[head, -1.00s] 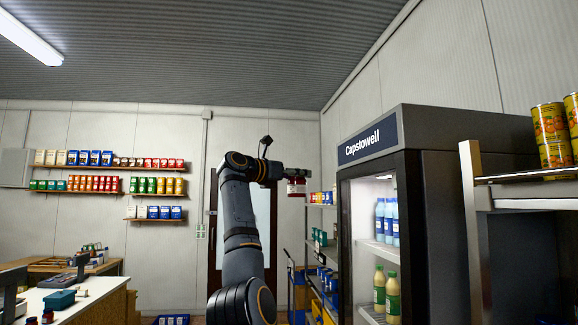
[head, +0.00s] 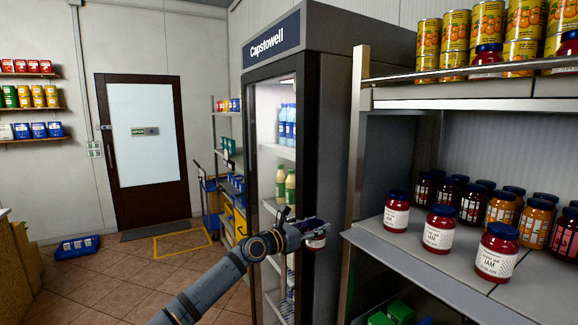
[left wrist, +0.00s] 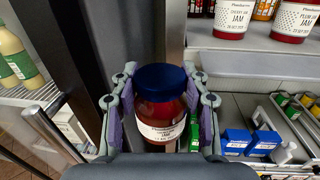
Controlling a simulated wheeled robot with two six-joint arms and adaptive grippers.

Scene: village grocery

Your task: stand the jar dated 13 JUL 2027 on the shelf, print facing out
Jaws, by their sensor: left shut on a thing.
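My left gripper (head: 303,229) is shut on a red jam jar (head: 316,243) with a dark blue lid. The jar also shows in the left wrist view (left wrist: 160,108), upright between the fingers, its white label partly facing that camera. The date on it is too small to read. The gripper holds the jar in the air in front of the fridge's right edge, left of the grey shelf (head: 385,246). On the shelf's front edge stand three red jars (head: 396,212), (head: 439,229), (head: 496,252), white print facing out. My right gripper is out of view.
Behind the front jars stand several dark and orange jars (head: 503,208). A metal post (head: 353,150) rises at the shelf's left end, beside the fridge (head: 335,120). Tins (head: 455,30) and red jars fill the shelf above. Blue boxes (left wrist: 238,141) lie on a lower level.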

